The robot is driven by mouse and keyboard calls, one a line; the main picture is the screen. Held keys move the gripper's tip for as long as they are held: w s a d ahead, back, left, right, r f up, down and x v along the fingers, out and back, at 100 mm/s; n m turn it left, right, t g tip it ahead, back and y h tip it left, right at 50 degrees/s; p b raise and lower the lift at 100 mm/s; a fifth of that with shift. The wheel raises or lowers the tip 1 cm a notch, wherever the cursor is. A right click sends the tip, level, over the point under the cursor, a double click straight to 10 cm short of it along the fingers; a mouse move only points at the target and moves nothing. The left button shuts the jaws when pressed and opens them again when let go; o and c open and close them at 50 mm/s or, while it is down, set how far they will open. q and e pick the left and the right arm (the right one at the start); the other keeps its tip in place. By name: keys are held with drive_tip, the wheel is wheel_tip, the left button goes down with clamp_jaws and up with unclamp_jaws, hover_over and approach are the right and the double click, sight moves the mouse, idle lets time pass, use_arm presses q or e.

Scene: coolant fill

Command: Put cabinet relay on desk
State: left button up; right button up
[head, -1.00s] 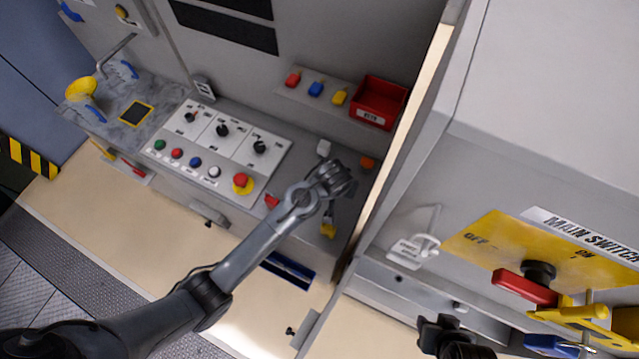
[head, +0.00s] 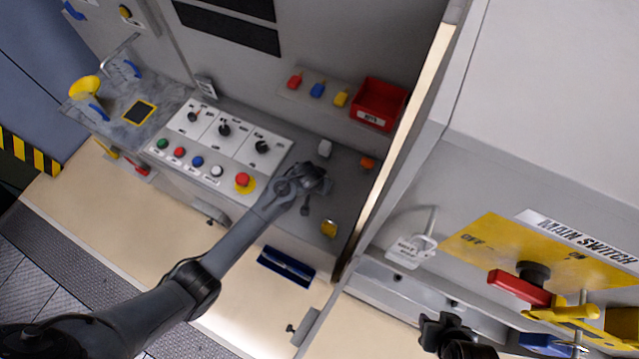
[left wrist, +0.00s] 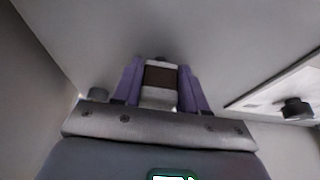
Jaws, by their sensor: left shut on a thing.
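My left gripper (head: 306,206) is over the grey desk (head: 345,190), right of the button panel. In the left wrist view, its purple fingers (left wrist: 160,85) are shut on a small pale block with a dark brown band (left wrist: 161,76), apparently the cabinet relay. In the head view the gripper and arm hide this block. I cannot tell whether it touches the desk. My right gripper (head: 443,330) is at the bottom, below the main switch board; its jaw state is unclear.
The button panel (head: 207,152) is left of my left gripper. A red bin (head: 378,104) stands behind. A cabinet wall (head: 405,135) bounds the right.

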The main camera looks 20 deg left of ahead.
use_arm(q)
drive_tip(key=shift+f, duration=0.2)
drive_tip(key=o, duration=0.8)
drive_tip(key=shift+o, duration=0.2)
drive_tip(key=shift+r, duration=0.1)
drive_tip(key=shift+s+r, duration=0.15)
drive_tip(key=shift+r, duration=0.45)
drive_tip(key=p+v, duration=0.1)
drive_tip(key=v, duration=1)
drive_tip(key=s+a+r, duration=0.2)
drive_tip(key=s, duration=1)
drive_tip(key=s+a+r+m, duration=0.1)
drive_tip(key=s+a+r, duration=0.2)
drive_tip(key=s, duration=0.9)
drive_tip(key=shift+g, duration=0.4)
drive_tip(key=shift+r, duration=0.1)
